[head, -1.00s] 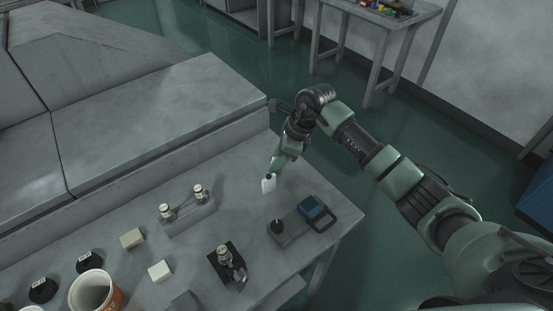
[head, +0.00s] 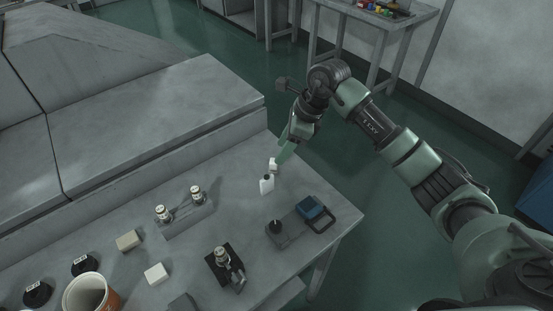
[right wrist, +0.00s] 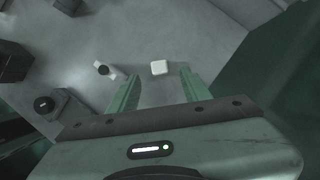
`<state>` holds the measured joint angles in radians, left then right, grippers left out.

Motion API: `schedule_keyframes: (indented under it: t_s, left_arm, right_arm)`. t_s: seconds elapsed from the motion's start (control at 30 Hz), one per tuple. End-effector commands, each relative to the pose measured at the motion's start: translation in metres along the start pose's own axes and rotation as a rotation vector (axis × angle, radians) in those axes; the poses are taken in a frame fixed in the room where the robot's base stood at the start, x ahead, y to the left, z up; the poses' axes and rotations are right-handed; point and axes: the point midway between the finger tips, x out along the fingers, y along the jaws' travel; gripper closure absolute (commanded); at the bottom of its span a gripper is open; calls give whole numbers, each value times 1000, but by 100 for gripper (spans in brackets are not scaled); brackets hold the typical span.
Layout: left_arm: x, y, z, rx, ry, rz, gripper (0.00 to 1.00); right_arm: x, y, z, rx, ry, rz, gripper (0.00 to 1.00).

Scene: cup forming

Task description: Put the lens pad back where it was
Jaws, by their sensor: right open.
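In the right wrist view the white block (right wrist: 159,67) lies between and just beyond the fingertips, with gaps on both sides. My right gripper (head: 282,156) is open and empty, pointing down at the block. My left gripper is not in view.
A dark fixture (head: 224,267), beige block (head: 129,240), whitish block (head: 156,274) and orange-sided cup (head: 92,294) stand nearer. Bare table lies around the bottle.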

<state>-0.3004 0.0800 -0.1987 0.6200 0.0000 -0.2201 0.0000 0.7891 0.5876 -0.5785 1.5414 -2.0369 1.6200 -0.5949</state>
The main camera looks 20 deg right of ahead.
Motion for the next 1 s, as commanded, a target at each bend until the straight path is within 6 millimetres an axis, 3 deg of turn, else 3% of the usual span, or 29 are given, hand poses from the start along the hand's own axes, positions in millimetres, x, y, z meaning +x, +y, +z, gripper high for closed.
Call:
schedule_keyframes:
  t_s: [0.1,0.33,1.0]
  left_arm:
    - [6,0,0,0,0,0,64]
    - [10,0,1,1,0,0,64]
    - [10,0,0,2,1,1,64]
  right_arm:
    - [-25,-1,0,-1,-1,-4,52]
    - [-53,0,0,0,0,0,52]
    - [-58,0,0,0,0,1,52]
